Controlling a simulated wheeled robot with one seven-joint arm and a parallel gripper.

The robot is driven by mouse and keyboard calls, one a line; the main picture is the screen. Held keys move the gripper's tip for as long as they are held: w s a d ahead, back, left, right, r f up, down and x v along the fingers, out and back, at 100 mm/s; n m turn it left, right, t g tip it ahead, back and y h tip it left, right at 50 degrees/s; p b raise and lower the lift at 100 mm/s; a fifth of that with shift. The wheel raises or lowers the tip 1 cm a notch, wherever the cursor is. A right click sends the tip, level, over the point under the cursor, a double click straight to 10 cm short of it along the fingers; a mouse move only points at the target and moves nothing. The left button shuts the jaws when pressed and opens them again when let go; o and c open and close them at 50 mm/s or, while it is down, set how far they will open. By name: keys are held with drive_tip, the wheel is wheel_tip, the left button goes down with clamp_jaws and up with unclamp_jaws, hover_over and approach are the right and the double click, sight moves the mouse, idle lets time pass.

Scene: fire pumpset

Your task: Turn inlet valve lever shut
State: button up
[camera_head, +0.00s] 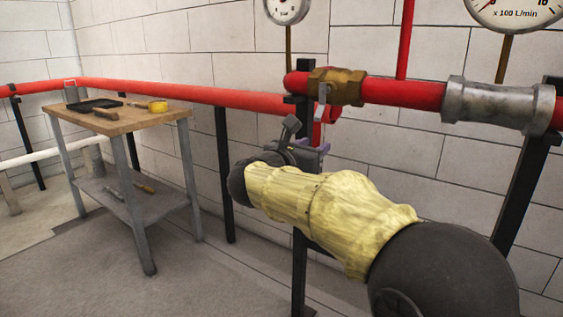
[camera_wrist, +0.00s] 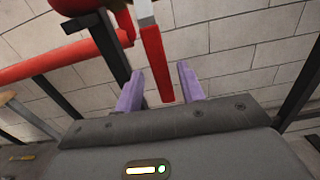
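The brass valve (camera_head: 337,86) sits on the red pipe in the head view. Its lever hangs down, with a grey metal upper part (camera_head: 322,101). In the wrist view the lever's red handle (camera_wrist: 153,60) points down between the two purple fingers of my gripper (camera_wrist: 160,72).
A grey pipe coupling (camera_head: 498,102) lies right of the valve, with gauges (camera_head: 286,8) above. A black post (camera_head: 299,270) stands below the valve. A long red pipe (camera_head: 190,93) runs along the block wall. A workbench (camera_head: 130,121) with tools stands at left. Open floor lies between.

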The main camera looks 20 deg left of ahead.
drive_tip(key=p+v, duration=0.2)
drive_tip(key=v, duration=1.2)
drive_tip(key=shift+p, duration=0.3)
